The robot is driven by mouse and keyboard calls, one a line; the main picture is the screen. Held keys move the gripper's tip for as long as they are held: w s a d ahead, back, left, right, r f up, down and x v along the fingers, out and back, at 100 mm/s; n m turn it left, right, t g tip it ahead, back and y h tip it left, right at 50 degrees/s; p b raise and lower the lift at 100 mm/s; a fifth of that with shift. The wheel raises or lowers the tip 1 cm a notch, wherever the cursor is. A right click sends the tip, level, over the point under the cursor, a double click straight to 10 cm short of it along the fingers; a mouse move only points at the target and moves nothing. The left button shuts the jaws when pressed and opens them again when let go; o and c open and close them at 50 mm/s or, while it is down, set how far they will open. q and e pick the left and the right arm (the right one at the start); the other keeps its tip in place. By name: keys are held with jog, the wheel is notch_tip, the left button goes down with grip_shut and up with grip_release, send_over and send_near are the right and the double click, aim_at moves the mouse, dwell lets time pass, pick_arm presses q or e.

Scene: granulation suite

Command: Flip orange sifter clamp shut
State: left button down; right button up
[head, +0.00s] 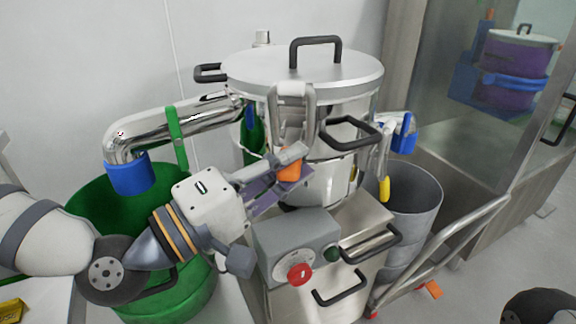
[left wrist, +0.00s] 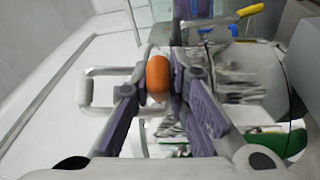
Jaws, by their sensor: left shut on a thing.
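The sifter (head: 305,72) is a shiny steel drum with a flat lid and black handles. Lower down, the clamp's orange tip (head: 290,172) sits at my left gripper (head: 280,180). In the left wrist view the rounded orange tip (left wrist: 158,76) lies between the purple-padded fingers of the left gripper (left wrist: 155,92), which are shut on it. The fingers partly hide the clamp's lower part. My right gripper is not in view.
Below the sifter is a grey control box (head: 297,240) with a red knob. A green bin (head: 95,200) stands at left under a steel pipe (head: 170,128). A grey bin (head: 415,195) and steel rail (head: 440,255) are at right.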

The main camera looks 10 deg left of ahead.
pick_arm(q)
jog(key=shift+r, duration=0.1)
jog(key=c, duration=1.8)
grip_release()
jog(key=shift+c, duration=0.2)
